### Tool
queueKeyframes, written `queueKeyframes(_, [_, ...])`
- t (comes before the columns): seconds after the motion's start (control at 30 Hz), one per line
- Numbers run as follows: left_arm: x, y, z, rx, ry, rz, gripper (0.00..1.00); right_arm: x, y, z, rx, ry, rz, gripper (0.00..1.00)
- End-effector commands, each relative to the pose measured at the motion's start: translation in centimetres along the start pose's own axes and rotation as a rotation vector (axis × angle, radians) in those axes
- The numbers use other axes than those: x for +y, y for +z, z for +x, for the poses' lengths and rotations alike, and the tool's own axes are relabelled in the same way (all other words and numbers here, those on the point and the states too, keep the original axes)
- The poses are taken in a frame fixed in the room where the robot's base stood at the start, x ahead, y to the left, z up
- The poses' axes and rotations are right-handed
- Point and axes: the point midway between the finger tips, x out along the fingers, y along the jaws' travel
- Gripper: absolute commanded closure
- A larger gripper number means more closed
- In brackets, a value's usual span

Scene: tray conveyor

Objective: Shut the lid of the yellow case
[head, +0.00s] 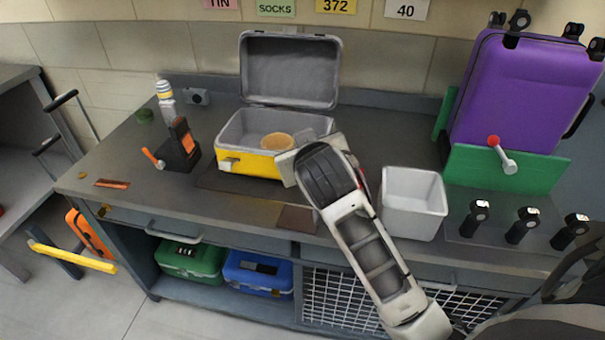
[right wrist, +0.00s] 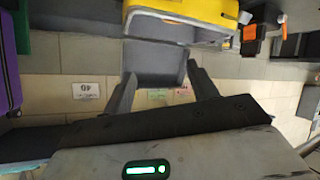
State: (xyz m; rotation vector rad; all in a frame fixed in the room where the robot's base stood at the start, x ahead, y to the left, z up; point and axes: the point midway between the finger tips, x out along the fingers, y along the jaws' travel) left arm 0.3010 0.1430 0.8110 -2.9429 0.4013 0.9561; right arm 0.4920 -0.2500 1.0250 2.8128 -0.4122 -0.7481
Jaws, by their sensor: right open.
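The yellow case (head: 238,163) stands on the workbench with its grey lid (head: 289,70) raised about upright at the back. A round tan item (head: 276,141) lies inside. In the head view my right gripper (head: 310,140) is over the case's right front part and hides it; its fingertips are hard to make out. The right wrist view looks inverted: the yellow case (right wrist: 180,12) is at the top and the lid (right wrist: 155,65) below it. There my right gripper (right wrist: 161,73) is open and empty, the lid showing between and beyond its fingers. My left gripper is not in view.
A white bin (head: 413,205) stands right of my right arm. A purple suitcase (head: 515,90) is at the back right, near a red-knobbed lever (head: 502,155). A black holder with orange parts (head: 180,150) and a bottle (head: 165,97) stand left of the case.

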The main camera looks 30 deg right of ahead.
Motion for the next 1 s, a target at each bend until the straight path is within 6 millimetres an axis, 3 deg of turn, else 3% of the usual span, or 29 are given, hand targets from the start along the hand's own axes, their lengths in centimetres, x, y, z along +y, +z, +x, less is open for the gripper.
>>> queueKeyframes(0.1, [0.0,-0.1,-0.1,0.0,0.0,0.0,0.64,-1.1,1.9,0.4,-0.009,-0.04,-0.027,0.42])
queueKeyframes(0.3, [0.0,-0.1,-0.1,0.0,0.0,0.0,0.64,-2.2,3.7,0.7,-0.012,-0.083,-0.049,0.42])
queueKeyframes(1.0, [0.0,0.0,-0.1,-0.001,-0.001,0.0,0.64,-2.9,4.9,0.8,-0.017,-0.108,-0.061,0.42])
